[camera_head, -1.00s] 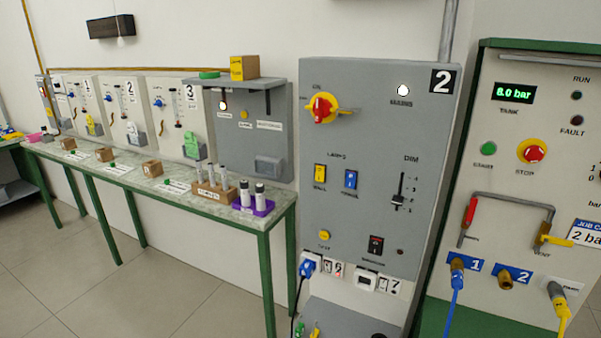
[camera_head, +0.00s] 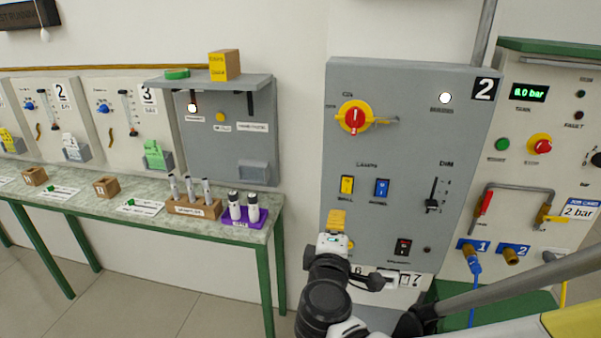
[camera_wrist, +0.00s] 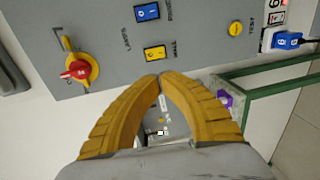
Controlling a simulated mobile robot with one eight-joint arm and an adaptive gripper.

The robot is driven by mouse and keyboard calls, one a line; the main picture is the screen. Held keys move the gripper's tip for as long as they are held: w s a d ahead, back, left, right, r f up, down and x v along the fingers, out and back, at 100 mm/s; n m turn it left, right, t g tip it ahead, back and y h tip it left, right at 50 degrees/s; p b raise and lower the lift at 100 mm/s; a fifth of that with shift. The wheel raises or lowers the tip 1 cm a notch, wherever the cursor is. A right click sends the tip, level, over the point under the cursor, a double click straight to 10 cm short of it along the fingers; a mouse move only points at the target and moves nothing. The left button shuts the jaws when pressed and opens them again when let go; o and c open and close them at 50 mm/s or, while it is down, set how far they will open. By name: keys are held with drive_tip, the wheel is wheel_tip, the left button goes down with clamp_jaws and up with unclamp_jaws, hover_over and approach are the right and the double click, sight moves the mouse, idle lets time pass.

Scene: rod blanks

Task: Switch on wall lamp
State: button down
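The grey panel (camera_head: 400,130) marked 2 carries a LAMPS pair: a yellow rocker switch (camera_head: 347,184), labelled WALL, and a blue rocker switch (camera_head: 381,187) to its right. In the wrist view the yellow rocker (camera_wrist: 154,53) lies just beyond the fingertips, with the blue rocker (camera_wrist: 147,12) above it. My gripper (camera_head: 337,219) is below the yellow rocker in the head view. In the wrist view my gripper (camera_wrist: 160,78) has its two yellow fingertips together, with nothing between them. A dark sign-like box (camera_head: 28,15) on the wall looks unlit; I cannot tell if it is the wall lamp.
A red rotary handle (camera_head: 354,117) sits above the rockers, a DIM slider (camera_head: 432,204) to their right. The bench (camera_head: 150,225) with bottles stands left. A blue plug (camera_wrist: 287,40) is near.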

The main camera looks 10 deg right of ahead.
sight(344, 189)
drive_tip(key=b+x, duration=0.2)
drive_tip(key=x, duration=1.2)
drive_tip(key=shift+d+b, duration=0.15)
drive_tip(key=shift+b, duration=0.15)
